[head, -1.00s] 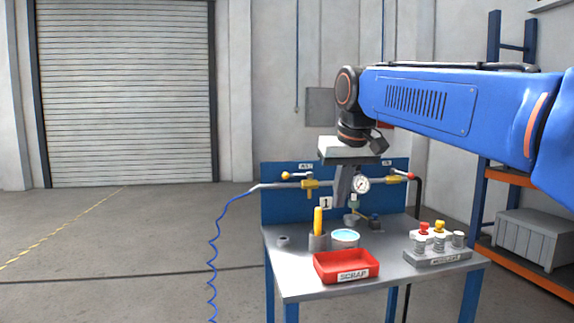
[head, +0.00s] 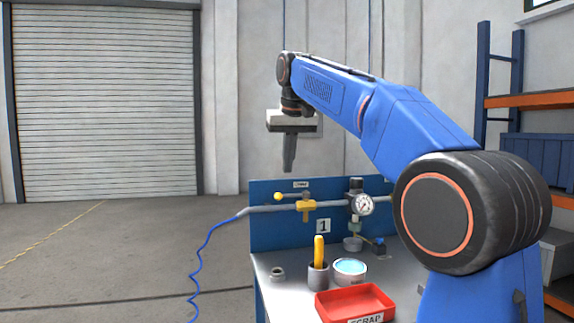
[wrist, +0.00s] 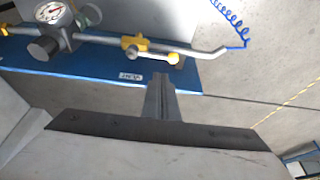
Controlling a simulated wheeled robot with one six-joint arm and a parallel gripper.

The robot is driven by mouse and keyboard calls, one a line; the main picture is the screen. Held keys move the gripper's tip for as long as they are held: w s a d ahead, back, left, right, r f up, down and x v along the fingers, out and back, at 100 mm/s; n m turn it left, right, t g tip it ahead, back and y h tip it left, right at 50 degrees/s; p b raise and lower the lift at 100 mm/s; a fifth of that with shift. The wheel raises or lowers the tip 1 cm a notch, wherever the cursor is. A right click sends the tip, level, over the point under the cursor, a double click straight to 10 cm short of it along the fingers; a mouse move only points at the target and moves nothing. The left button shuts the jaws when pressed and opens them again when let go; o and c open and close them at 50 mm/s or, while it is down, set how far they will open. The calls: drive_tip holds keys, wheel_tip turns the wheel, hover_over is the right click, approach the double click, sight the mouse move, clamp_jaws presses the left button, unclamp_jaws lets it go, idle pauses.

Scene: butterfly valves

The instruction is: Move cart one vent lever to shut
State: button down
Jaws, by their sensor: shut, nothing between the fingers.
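Cart one (head: 282,264) is a grey-topped bench with a blue back panel and a "1" plate. On its pipe, the left valve (head: 306,207) has a yellow body. Its vent lever (head: 279,196), with a yellow ball end, points left, roughly along the pipe. In the wrist view the lever's yellow ball (wrist: 173,58) lies near the small label, which seems to read VENT. My gripper (head: 288,170) is shut and empty, pointing down above the lever, apart from it. In the wrist view its fingertips (wrist: 161,76) show below the ball. My arm hides the cart's right part.
A pressure gauge (head: 363,205) sits on the pipe right of the valve. A blue coiled hose (head: 203,240) leaves the pipe's left end. A red scrap tray (head: 355,303), a cup with a yellow handle (head: 318,275) and a blue-topped tin (head: 349,268) stand on the bench. Floor to the left is clear.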

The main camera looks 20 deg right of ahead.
sight(286, 196)
drive_tip(key=x, duration=0.7)
drive_tip(key=shift+w+f, duration=0.1)
drive_tip(key=shift+f, duration=0.2)
drive_tip(key=shift+s+n, duration=0.4)
drive_tip(key=shift+n, duration=0.3)
drive_tip(key=s+n, duration=0.1)
drive_tip(key=n+y, duration=0.1)
drive_tip(key=n, duration=0.1)
drive_tip(key=shift+s+d+y, duration=0.15)
drive_tip(key=shift+s+y, duration=0.15)
drive_tip(key=shift+s, duration=0.1)
drive_tip(key=s+d+n+g+y, duration=0.1)
drive_tip(key=s+d+n, duration=0.3)
drive_tip(key=n, duration=0.2)
drive_tip(key=shift+s+d+g+y, duration=0.25)
drive_tip(key=shift+d+g+y, duration=0.05)
drive_tip(key=shift+d, duration=0.2)
idle(0.7)
